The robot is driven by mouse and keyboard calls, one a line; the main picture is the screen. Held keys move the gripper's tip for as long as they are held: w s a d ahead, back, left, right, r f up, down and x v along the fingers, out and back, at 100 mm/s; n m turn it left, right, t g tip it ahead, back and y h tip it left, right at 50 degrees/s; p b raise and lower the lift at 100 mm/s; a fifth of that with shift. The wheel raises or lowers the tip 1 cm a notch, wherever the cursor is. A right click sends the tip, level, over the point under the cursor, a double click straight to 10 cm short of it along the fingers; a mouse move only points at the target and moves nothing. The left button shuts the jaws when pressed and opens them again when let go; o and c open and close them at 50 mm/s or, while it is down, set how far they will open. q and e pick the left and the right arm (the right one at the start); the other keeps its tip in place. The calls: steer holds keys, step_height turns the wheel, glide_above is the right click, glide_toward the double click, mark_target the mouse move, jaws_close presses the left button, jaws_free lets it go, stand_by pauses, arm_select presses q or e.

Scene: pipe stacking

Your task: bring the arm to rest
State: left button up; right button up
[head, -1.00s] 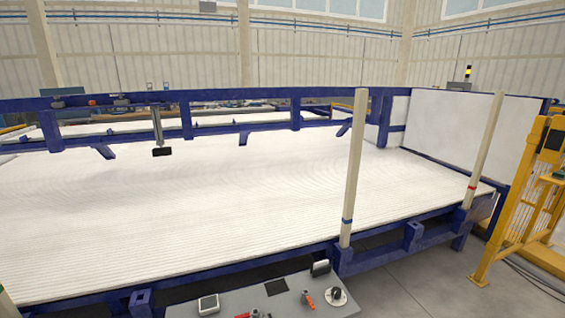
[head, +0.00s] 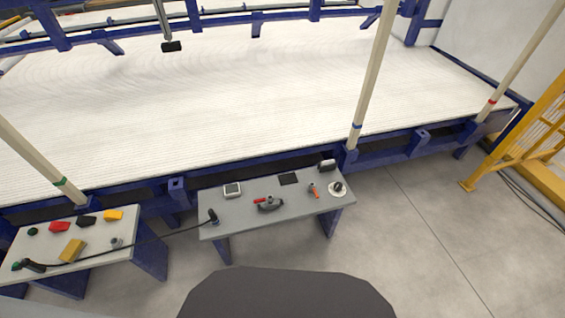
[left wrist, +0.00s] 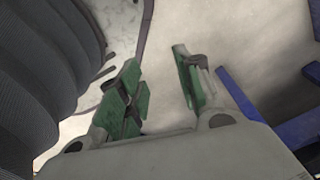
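My left gripper (left wrist: 160,85) shows in the left wrist view with its two green-padded fingers apart and nothing between them. Bare floor lies beyond the fingers. A dark ribbed part fills the left of that view. Neither gripper shows in the head view, and the right gripper is in no frame. Three pale upright pipes stand in blue sockets along the front of the large white bed (head: 230,110): one with a green band (head: 35,160), one with a blue band (head: 372,75), and one with a red band (head: 520,60).
A grey table (head: 225,228) holds several small tools and devices. A second grey table (head: 90,262) at the lower left holds coloured blocks, with a black cable between the two. A yellow fence (head: 520,130) stands at the right. Grey floor (head: 420,240) is clear at lower right.

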arm_select(q)
steer(key=s+a+r+p, duration=0.2)
steer(key=s+p, duration=0.4)
steer(key=p, duration=0.1)
steer(key=s+a+r+p, duration=0.1)
steer(key=s+r+p, duration=0.2)
steer(key=s+p, duration=0.4)
steer(key=shift+s+a+r, duration=0.25)
steer(key=shift+a+r, duration=0.1)
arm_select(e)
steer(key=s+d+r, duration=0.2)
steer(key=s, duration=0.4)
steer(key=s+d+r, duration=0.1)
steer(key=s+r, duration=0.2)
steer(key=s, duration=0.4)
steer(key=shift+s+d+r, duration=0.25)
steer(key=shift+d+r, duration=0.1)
arm_select(q)
steer(key=shift+s, duration=0.15)
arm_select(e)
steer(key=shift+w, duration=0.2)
